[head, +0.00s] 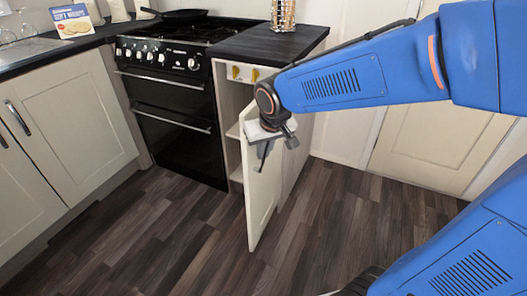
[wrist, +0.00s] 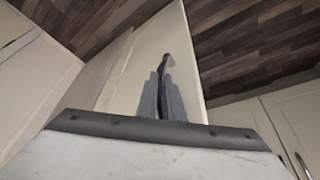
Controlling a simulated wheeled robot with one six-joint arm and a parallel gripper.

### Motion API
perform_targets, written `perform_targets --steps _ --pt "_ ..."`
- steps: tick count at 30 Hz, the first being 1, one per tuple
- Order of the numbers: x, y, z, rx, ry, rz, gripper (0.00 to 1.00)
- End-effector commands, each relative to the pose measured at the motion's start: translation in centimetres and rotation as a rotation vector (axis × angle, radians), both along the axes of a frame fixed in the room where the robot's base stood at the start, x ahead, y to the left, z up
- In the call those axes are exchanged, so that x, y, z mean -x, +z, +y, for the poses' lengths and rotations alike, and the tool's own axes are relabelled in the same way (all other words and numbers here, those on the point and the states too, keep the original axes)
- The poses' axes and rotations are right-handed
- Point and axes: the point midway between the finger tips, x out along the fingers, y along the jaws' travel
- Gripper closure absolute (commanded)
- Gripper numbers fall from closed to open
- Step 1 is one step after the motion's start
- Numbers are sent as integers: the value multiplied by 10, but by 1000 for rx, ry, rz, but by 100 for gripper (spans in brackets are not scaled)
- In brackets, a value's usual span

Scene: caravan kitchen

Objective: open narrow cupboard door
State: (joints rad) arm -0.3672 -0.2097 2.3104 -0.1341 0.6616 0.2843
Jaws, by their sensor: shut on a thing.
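The narrow cupboard door (head: 262,195) stands partly open beside the black oven, swung out from the narrow cupboard (head: 236,131). Shelf edges show in the gap. My gripper (head: 264,150) is at the upper part of the door's outer face. In the wrist view, my gripper's grey fingers (wrist: 163,98) are shut on the dark door handle (wrist: 168,63). The upper end of the handle shows past the fingertips; the rest is hidden between them. The cream door (wrist: 143,62) also fills the middle of the wrist view.
The black oven (head: 175,105) stands left of the narrow cupboard, with a dark worktop (head: 262,42) above the cupboard. A wire rack (head: 283,15) stands on that worktop. Cream cupboards (head: 70,130) line the left. Dark wood floor (head: 180,240) is clear in front of the door.

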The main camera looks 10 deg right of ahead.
Motion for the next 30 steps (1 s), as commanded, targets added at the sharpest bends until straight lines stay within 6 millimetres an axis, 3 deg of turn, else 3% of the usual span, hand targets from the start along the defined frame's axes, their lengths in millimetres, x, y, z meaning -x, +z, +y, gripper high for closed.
perform_targets --steps 8,11,12,23,30 --pt "-2 1 0 -1 -2 -4 100" --pt "-2 1 0 -1 -2 -4 76" --pt "-2 1 0 -1 -2 -4 75" --pt "1 7 0 -1 -1 -3 75" --pt "15 43 -3 -1 0 -7 75"
